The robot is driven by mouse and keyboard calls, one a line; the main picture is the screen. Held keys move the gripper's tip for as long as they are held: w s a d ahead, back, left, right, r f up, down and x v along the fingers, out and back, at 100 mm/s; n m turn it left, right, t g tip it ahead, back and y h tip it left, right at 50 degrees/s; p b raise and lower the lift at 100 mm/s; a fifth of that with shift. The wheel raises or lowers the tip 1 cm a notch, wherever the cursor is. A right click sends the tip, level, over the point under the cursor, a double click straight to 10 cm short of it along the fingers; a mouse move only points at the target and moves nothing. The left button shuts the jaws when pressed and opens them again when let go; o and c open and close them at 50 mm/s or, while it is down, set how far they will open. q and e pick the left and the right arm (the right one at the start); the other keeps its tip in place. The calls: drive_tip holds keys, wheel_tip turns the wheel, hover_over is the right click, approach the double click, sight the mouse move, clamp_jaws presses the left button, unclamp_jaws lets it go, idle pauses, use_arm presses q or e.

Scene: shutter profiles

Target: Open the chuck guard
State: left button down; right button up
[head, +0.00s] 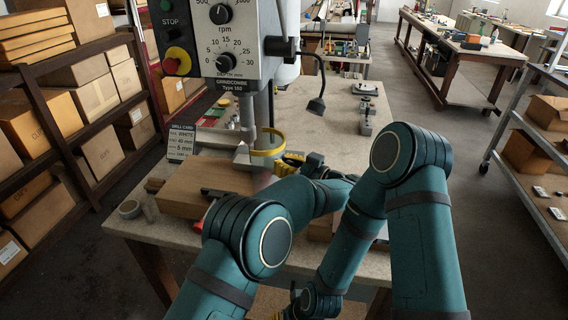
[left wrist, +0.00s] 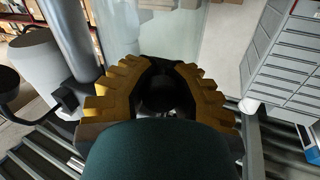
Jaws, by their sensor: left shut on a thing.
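The chuck guard (head: 268,152) is a clear shield with a yellow rim, hanging around the spindle under the drill press head. My left gripper (head: 291,160) has yellow-and-black fingers and is at the guard's right side, shut on it. In the left wrist view the yellow fingers (left wrist: 158,92) are close together and the clear guard panel (left wrist: 178,38) rises beyond them. The exact grip spot is hidden by the fingers and my wrist. My right gripper (head: 296,300) is low at the bottom of the head view, mostly hidden, its fingers unclear.
The drill press head (head: 240,40) stands above the bench (head: 330,110). A grey drawer cabinet (left wrist: 285,55) shows in the left wrist view.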

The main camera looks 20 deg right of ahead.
use_arm(q)
drive_tip(key=shift+s+f, duration=0.1)
drive_tip(key=shift+f, duration=0.25)
drive_tip(key=c, duration=0.7)
unclamp_jaws()
drive_tip(key=shift+r, duration=0.25)
